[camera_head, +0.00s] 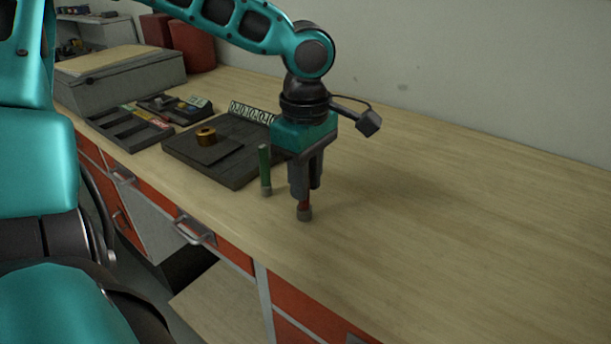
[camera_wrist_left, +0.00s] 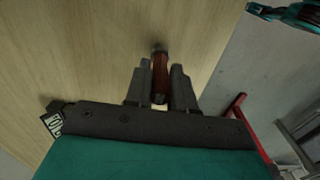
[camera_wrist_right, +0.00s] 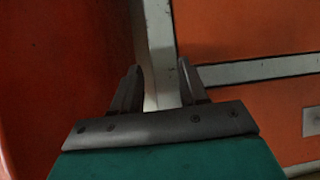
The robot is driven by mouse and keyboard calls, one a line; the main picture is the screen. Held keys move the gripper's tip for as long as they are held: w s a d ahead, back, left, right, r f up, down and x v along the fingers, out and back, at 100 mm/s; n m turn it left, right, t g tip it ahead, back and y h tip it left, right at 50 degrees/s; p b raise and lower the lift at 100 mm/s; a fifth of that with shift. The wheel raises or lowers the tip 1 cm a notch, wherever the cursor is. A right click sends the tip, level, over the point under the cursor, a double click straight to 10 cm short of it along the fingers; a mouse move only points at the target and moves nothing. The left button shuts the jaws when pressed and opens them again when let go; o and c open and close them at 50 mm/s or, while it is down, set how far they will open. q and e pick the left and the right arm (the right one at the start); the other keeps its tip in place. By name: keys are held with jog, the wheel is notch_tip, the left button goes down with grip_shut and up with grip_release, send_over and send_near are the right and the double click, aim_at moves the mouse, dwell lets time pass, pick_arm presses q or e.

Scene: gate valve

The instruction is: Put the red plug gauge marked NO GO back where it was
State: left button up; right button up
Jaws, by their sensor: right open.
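The red plug gauge (camera_head: 304,206) is upright at the front of the bench, its grey lower end at or just above the wood. It also shows in the left wrist view (camera_wrist_left: 160,75). Its marking is not readable. My left gripper (camera_head: 306,190) points down with its fingers closed in on both sides of it, hiding its upper part. A green plug gauge (camera_head: 265,170) stands upright just left of it. My right gripper (camera_wrist_right: 160,85) is open and empty before the orange cabinet fronts, outside the head view.
A dark plate (camera_head: 225,172) with a brass ring (camera_head: 206,137) lies behind the green gauge. A dark compartment tray (camera_head: 118,137) is further left, by a grey surface-plate box (camera_head: 120,85). A card strip with repeated symbols (camera_head: 252,112) stands behind. The bench's right side is clear.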

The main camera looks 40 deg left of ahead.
pick_arm(q)
jog(key=o, duration=0.3)
notch_tip(320, 180, up, 12)
jog(key=shift+r+p, duration=0.2)
jog(key=shift+p, duration=1)
